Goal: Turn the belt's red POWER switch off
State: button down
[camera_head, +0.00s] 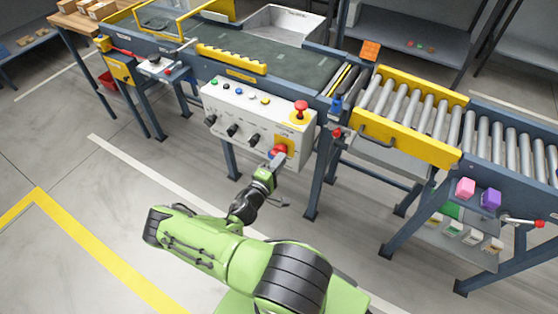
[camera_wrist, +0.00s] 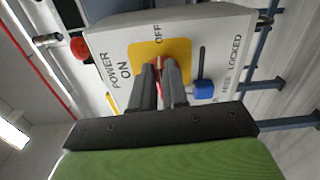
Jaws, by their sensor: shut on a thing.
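The red POWER switch (camera_head: 281,149) sits on a yellow plate (camera_head: 289,141) at the lower right of the white control box (camera_head: 240,108). In the wrist view, the switch (camera_wrist: 158,65) shows as a narrow red strip between my fingers, mostly hidden by them. The yellow plate (camera_wrist: 178,48) there has ON printed at its left and OFF above. My gripper (camera_head: 275,158) reaches the box from the front and is shut on the switch; its dark fingers (camera_wrist: 159,75) also show in the wrist view. I cannot tell which mark the switch points to.
A blue slider (camera_wrist: 203,88) beside a LOCKED label is close right of my fingers. A red mushroom button (camera_head: 300,107) sits above the switch. The belt (camera_head: 280,60) lies behind the box, the roller conveyor (camera_head: 410,105) to its right. Floor in front is clear.

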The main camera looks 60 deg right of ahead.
jog(key=shift+f+m, duration=0.15)
jog(key=shift+m, duration=0.35)
jog(key=c, duration=1.1)
grip_release()
jog(key=shift+c, duration=0.2)
jog(key=s+a+p, duration=0.1)
jog(key=a+p, duration=0.1)
jog(key=a, duration=1.3)
jog(key=shift+s+a+p, duration=0.25)
jog(key=shift+a+p, duration=0.15)
